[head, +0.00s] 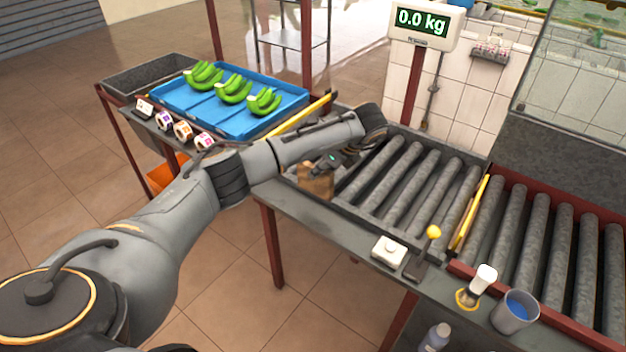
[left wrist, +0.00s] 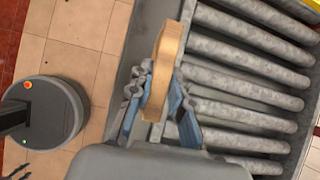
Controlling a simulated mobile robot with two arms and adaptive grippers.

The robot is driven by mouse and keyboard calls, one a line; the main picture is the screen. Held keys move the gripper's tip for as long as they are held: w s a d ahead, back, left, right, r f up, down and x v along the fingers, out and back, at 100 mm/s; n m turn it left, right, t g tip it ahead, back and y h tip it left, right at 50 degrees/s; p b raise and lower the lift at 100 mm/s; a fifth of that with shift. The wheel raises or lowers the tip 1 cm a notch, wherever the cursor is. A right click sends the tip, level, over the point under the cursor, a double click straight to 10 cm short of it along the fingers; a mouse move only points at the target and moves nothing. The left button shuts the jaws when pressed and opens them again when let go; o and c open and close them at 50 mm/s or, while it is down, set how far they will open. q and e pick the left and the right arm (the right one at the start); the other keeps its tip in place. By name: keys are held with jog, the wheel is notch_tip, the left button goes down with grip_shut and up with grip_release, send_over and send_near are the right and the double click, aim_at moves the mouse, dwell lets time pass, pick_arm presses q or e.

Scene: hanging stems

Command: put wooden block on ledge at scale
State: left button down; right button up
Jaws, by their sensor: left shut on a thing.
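The wooden block (head: 316,184) is light brown, and its lower part shows below my gripper in the head view. In the left wrist view the block (left wrist: 167,62) stands between the two fingers. My left gripper (head: 328,165) is shut on it; its fingers (left wrist: 160,108) grip both sides. The block is over or at the left end of the grey ledge (head: 345,217) along the front of the rollers. I cannot tell whether it touches the ledge. The scale display (head: 422,22) reads 0.0 kg above the roller bed (head: 410,182). My right gripper is not in view.
A blue tray (head: 215,122) with green banana bunches lies left, beside several tape rolls (head: 183,131). Further right along the ledge are a white button box (head: 388,251), a yellow-knobbed lever (head: 433,232), a brush (head: 482,280) and a cup (head: 514,312). The ledge between block and box is clear.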

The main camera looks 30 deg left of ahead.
pick_arm(q)
jog(key=a+f, duration=0.1)
jog(key=f, duration=0.1)
jog(key=w+f+p, duration=0.1)
jog(key=f, duration=0.1)
jog(key=a+f+p, duration=0.1)
jog(key=f, duration=0.1)
jog(key=shift+w+a+f, duration=0.2)
jog(key=shift+a+f, duration=0.1)
jog(key=shift+a, duration=0.05)
jog(key=c, duration=1.2)
grip_release()
jog(key=shift+f, duration=0.1)
jog(key=shift+d, duration=0.1)
jog(key=b+v, duration=0.3)
jog(key=v, duration=0.9)
jog(key=shift+b, duration=0.3)
